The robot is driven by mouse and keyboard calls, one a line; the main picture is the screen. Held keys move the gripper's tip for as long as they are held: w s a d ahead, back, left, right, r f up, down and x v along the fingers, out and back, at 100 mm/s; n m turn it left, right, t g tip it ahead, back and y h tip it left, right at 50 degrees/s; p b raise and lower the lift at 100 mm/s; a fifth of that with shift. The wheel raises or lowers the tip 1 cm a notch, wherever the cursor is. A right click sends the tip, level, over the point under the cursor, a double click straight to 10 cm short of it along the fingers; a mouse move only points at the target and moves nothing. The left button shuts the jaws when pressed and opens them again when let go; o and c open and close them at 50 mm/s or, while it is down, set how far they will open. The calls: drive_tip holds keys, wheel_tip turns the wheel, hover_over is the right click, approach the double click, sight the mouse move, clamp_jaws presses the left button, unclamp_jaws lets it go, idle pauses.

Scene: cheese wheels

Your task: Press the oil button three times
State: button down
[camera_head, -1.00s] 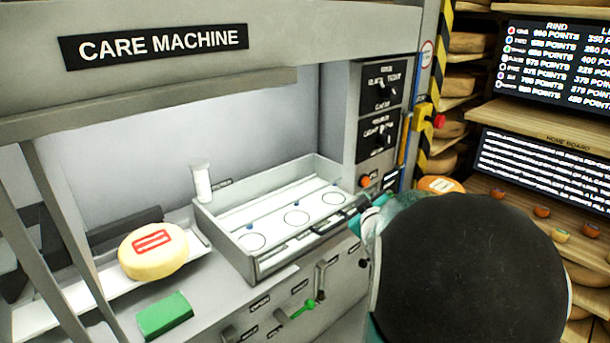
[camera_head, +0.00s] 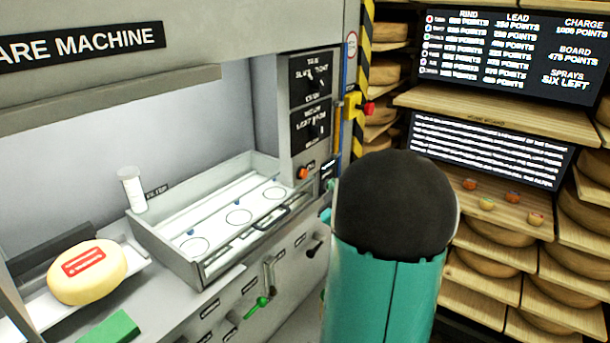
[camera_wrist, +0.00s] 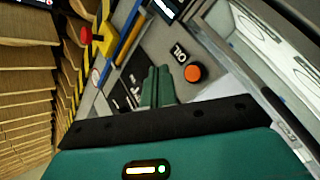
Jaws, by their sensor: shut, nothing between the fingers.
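The orange oil button (camera_head: 303,172) sits on the front of the care machine, beside the right end of the open tray and below the black dial panels. The wrist view shows the same round orange button (camera_wrist: 194,73) close up, with the label OIL (camera_wrist: 178,52) beside it. My gripper (camera_wrist: 157,72) is shut and empty, its green fingers just left of the button in the wrist view. The fingers appear apart from the button; their exact distance to the panel is hard to tell. In the head view my arm mostly hides the gripper.
A tray drawer (camera_head: 215,217) with ring marks stands left of the button. A cheese wheel (camera_head: 87,272), white bottle (camera_head: 132,188) and green block (camera_head: 110,329) are farther left. A red button on a yellow box (camera_head: 358,105) is right. Cheese shelves (camera_head: 500,210) fill the right side.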

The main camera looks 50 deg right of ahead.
drive_tip(key=w, duration=0.6)
drive_tip(key=shift+a, duration=0.25)
drive_tip(key=shift+w, duration=0.25)
idle(1.6)
drive_tip(key=shift+w, duration=0.25)
drive_tip(key=shift+w+a, duration=0.1)
drive_tip(key=shift+w, duration=0.3)
idle(0.6)
drive_tip(key=shift+s, duration=0.8)
drive_tip(key=shift+s+d, duration=0.15)
drive_tip(key=shift+s, duration=1.1)
drive_tip(key=shift+s+d, duration=0.15)
drive_tip(key=shift+s, duration=1.1)
idle(0.8)
